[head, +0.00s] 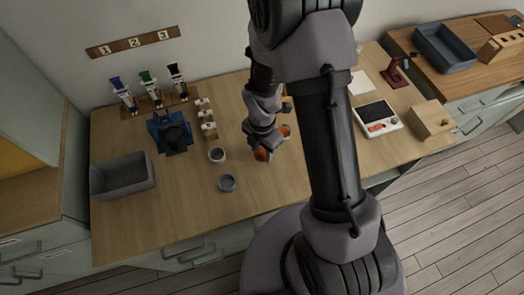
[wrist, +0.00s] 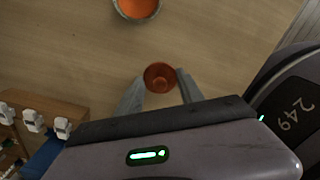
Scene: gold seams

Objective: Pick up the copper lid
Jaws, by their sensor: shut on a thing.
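The copper lid (wrist: 160,77) is a small round reddish-orange piece with a raised rim, seen from above in the wrist view. It sits between the fingertips of my gripper (wrist: 160,84), which is shut on it. I cannot tell whether the lid touches the table.
A grey bowl with orange contents (wrist: 137,8) is close by. A grey bin (head: 123,178) is at the table's left end. The table's front middle is clear.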

